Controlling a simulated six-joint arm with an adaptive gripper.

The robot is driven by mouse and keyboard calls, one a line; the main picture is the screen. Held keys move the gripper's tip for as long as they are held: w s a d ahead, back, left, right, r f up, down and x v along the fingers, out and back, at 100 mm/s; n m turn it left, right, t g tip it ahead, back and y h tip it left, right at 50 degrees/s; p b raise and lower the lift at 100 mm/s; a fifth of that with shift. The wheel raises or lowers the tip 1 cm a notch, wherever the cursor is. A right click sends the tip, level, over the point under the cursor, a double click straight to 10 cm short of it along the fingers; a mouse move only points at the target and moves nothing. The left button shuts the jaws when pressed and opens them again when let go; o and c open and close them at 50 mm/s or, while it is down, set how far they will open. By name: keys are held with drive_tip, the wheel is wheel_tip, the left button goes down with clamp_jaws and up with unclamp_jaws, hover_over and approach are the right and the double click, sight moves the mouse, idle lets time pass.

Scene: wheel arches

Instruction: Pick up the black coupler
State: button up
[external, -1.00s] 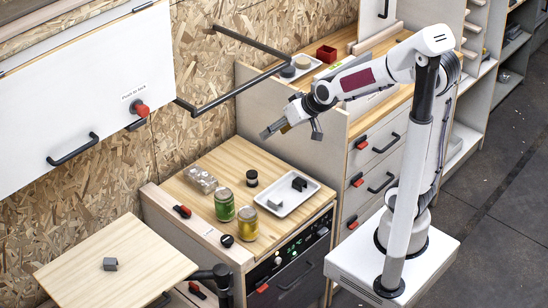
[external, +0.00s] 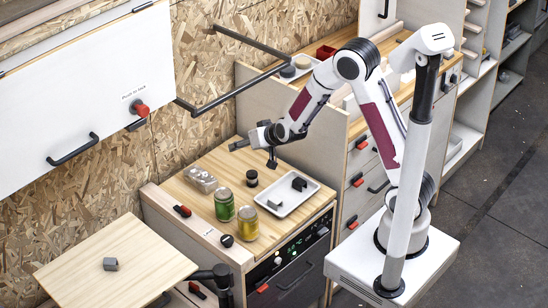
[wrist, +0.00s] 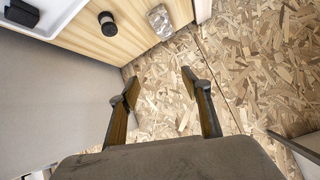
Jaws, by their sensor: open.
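A short black cylinder with a lighter band, which looks like the black coupler (external: 252,178), stands on the wooden worktop behind the jars. It shows near the top of the wrist view (wrist: 107,24). My gripper (external: 240,144) is above the back of the worktop, over and slightly left of the coupler, and does not touch it. In the wrist view the gripper's fingers (wrist: 152,88) are apart with nothing between them, and the chipboard wall shows beyond.
A white tray (external: 278,210) with dark blocks is right of the coupler. A green jar (external: 224,206), a yellow jar (external: 248,224) and a clear pack (external: 201,180) stand nearby. A black bent rail (external: 232,91) sticks out from the wall above.

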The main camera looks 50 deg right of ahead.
wheel_tip(320, 180, down, 10)
drive_tip(key=w+d+m+t+h, duration=0.1)
drive_tip(key=w+d+h, duration=0.2)
drive_tip(key=h, duration=0.2)
approach(254, 177)
drive_tip(key=shift+t, duration=0.4)
drive_tip(key=x, duration=0.4)
drive_tip(key=shift+w+a+f, duration=0.2)
drive_tip(key=shift+a+f, duration=0.05)
drive_tip(key=shift+f, duration=0.15)
drive_tip(key=shift+s+d+f+h, duration=0.25)
drive_tip(key=shift+f+h, duration=0.05)
drive_tip(key=shift+f, duration=0.15)
drive_tip(key=shift+w, duration=0.1)
drive_tip(key=shift+x, duration=1.15)
drive_tip(key=shift+d, duration=0.15)
drive_tip(key=shift+r+x, duration=0.1)
drive_tip(key=shift+x, duration=1.2)
drive_tip(key=shift+r+x, duration=0.15)
drive_tip(key=shift+x, duration=1.1)
drive_tip(key=shift+w, duration=0.2)
drive_tip(key=c, duration=1)
